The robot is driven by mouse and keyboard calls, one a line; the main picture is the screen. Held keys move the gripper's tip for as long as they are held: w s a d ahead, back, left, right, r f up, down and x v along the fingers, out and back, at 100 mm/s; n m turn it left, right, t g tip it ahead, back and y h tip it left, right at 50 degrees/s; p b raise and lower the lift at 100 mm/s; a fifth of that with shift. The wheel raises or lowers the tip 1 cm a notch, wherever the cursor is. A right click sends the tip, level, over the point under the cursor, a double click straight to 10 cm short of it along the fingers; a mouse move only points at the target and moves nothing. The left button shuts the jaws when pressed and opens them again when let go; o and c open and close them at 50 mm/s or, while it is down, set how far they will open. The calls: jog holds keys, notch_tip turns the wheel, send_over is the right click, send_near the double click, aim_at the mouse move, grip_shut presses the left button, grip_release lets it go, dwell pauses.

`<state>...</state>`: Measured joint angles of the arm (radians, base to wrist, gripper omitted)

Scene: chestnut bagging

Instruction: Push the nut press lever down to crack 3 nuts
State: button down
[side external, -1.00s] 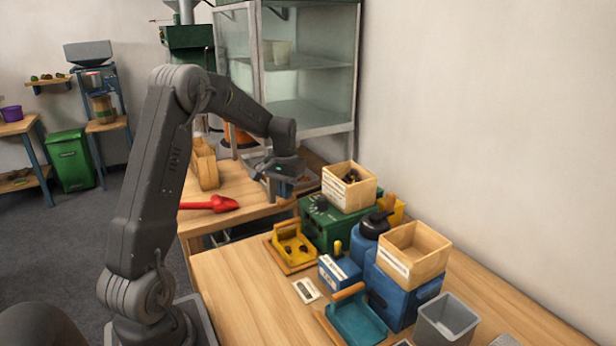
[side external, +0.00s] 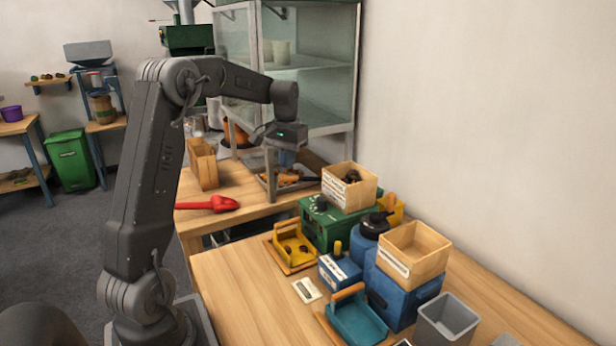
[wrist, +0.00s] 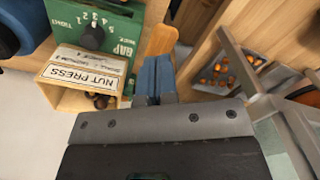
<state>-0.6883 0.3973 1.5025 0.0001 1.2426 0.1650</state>
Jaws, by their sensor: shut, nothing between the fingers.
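The nut press is a green box (side external: 329,226) on the near table, with a dial on its side; the wrist view shows the dial panel (wrist: 115,22). A wooden hopper (side external: 349,186) holding dark nuts sits on it; its "NUT PRESS" label (wrist: 82,76) shows in the wrist view. A yellow tray (side external: 281,240) with a few dark nuts stands at the press's front. My gripper (side external: 287,160) is shut and empty, raised left of the hopper. In the wrist view its blue fingers (wrist: 155,92) overlap a wooden piece (wrist: 161,40); I cannot tell whether this is the lever, or whether they touch.
A blue machine (side external: 398,297) with a wooden box (side external: 414,254) and a teal tray (side external: 358,322) stands right of the press. A grey bin (side external: 446,320) is at the front right. A red scoop (side external: 212,203) lies on the farther table. A glass cabinet (side external: 312,95) stands behind my gripper.

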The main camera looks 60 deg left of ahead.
aim_at(288, 175)
dwell(0.4)
jog(key=shift+f, duration=2.3)
jog(key=shift+s+f, duration=0.15)
jog(key=shift+f, duration=0.9)
